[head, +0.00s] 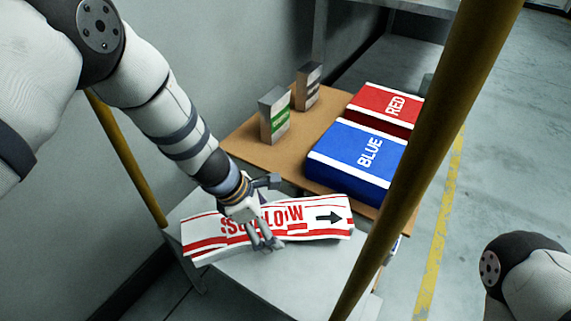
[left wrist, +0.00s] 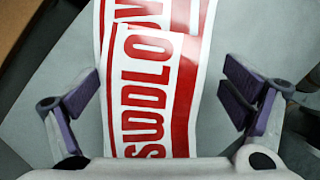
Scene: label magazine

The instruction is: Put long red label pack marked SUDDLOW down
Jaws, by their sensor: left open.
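The long white label pack with red SUDDLOW lettering, red stripes and a black arrow (head: 325,218) lies flat on a light grey surface (head: 290,275) in the head view. It also shows in the left wrist view (left wrist: 150,85), running away between the fingers. My left gripper (head: 262,213) is over the middle of the pack and hides part of the lettering. In the left wrist view my left gripper (left wrist: 165,100) is open, with a finger on either side of the pack and gaps to it. My right gripper is outside both views.
Behind the pack, a brown board (head: 240,137) holds a blue BLUE box (head: 345,165), a red RED box (head: 385,105) and two small grey packs, one green-marked (head: 274,117), one dark-marked (head: 308,87). Yellow posts (head: 430,150) stand at right and left (head: 130,160). Grey surface before the pack is bare.

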